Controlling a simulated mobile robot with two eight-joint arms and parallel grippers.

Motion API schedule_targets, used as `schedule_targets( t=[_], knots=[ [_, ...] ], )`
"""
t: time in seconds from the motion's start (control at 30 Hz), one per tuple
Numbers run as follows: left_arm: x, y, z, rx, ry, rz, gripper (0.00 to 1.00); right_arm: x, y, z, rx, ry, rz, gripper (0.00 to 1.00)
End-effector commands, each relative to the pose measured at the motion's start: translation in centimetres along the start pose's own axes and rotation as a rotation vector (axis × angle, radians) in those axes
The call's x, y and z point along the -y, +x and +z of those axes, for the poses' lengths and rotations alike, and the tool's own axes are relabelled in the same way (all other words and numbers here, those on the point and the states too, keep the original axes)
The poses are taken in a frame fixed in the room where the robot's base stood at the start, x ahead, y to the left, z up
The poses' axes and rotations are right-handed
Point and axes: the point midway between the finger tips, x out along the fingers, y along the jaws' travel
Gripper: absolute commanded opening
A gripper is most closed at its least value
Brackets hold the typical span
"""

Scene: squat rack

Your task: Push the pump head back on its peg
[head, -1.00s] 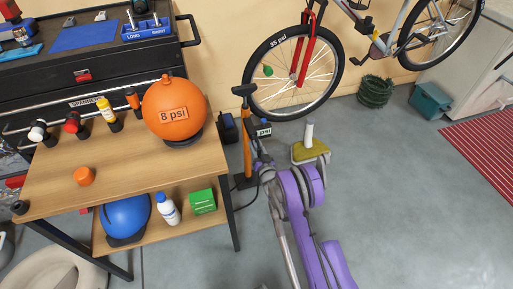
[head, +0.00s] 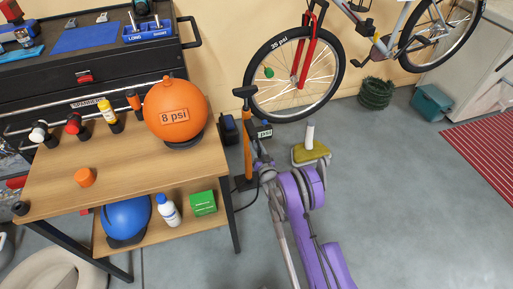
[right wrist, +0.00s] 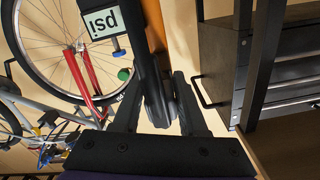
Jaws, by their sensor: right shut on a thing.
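The floor pump (head: 247,145), with an orange barrel and black T-handle, stands to the right of the wooden table. A psi gauge (head: 263,132) shows beside its barrel, and also in the right wrist view (right wrist: 101,22). My right gripper (head: 262,160) is close to the right of the barrel, below the gauge. In the right wrist view it is shut on a dark part, seemingly the pump head (right wrist: 154,92), which lies between the fingers. The peg cannot be made out, so I cannot tell whether the head touches it. My left gripper is out of view.
The wooden table (head: 110,165) at left carries an orange 8 psi ball (head: 176,112). A bicycle wheel (head: 335,75) is behind the pump. Grey floor (head: 410,190) is clear at right.

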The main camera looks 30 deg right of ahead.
Motion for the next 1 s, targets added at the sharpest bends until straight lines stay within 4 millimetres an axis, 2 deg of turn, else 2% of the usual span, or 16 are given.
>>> schedule_targets(
  t=[0.17,0.2,0.4,0.6,0.73,1.0],
  knots=[
    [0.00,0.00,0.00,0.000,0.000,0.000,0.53,0.00,0.37,0.00,0.000,0.000,0.000,0.00],
    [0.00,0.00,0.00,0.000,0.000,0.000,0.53,0.00,0.41,0.00,0.000,0.000,0.000,0.43],
    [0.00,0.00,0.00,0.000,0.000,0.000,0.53,0.00,0.38,-0.01,0.000,0.000,0.000,0.77],
    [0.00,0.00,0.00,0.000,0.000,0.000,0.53,0.00,0.38,-0.01,0.000,0.000,0.000,0.77],
    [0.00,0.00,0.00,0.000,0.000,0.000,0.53,-0.01,0.38,0.00,0.000,0.000,0.000,1.00],
    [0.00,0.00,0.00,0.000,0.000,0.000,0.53,-0.01,0.29,0.00,0.000,0.000,0.000,1.00]
  ],
)
